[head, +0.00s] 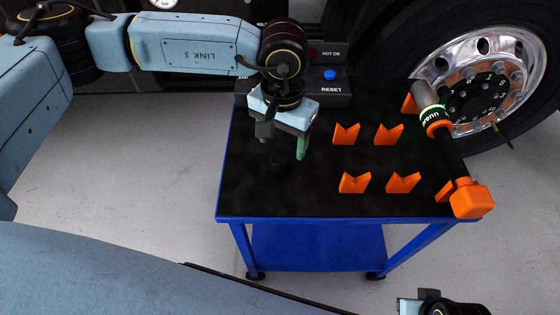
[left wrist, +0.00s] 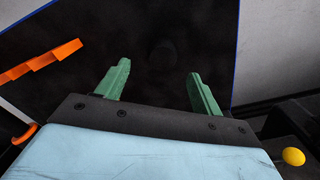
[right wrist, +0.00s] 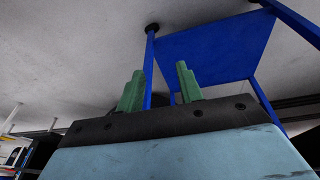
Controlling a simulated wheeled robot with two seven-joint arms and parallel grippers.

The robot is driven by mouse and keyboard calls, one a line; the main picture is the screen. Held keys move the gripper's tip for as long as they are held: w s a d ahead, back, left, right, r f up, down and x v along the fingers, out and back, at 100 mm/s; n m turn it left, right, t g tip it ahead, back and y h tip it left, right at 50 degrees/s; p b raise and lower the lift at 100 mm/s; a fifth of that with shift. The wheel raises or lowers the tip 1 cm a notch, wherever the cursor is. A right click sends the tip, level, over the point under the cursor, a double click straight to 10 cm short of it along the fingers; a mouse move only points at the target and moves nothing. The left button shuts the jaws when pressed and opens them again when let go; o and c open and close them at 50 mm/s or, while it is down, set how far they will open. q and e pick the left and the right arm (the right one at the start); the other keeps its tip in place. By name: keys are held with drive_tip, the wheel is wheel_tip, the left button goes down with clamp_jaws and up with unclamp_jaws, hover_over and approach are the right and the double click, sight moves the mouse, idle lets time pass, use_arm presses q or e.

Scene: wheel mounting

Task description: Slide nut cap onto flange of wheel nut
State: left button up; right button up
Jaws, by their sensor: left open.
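A small black nut cap (head: 277,160), hard to make out on the black mat, stands on the blue cart's top; it also shows in the left wrist view (left wrist: 163,54). My left gripper (head: 282,148) hangs above the cart's left part, close to the cap, open and empty. In the left wrist view its green fingers (left wrist: 158,80) point toward the cap, which appears between and beyond them. The wheel (head: 485,80) with its wheel nuts is at the right; the flange is too small to tell. My right gripper (right wrist: 160,88) is open and empty, low in front of the cart.
The cart (head: 300,219) carries several orange V-shaped holders (head: 354,183). A nutrunner tool (head: 447,145) with an orange end lies along its right side, near the wheel. A control box with a blue reset button (head: 330,75) is at the back. Floor is clear left of the cart.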

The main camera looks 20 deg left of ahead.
sight(280, 156)
use_arm(q)
drive_tip(key=f, duration=0.2)
drive_tip(key=f+b, duration=0.1)
drive_tip(key=f, duration=0.2)
drive_tip(key=shift+s+a+f+b, duration=0.1)
drive_tip(key=shift+a+f+b, duration=0.1)
drive_tip(key=shift+b, duration=0.1)
drive_tip(key=shift+f, duration=0.4)
use_arm(e)
drive_tip(key=r, duration=0.1)
drive_tip(key=a+r, duration=0.1)
drive_tip(key=r, duration=0.3)
drive_tip(key=shift+s+a, duration=0.2)
drive_tip(key=shift+s, duration=0.2)
use_arm(q)
drive_tip(key=shift+c, duration=0.5)
drive_tip(key=c, duration=1)
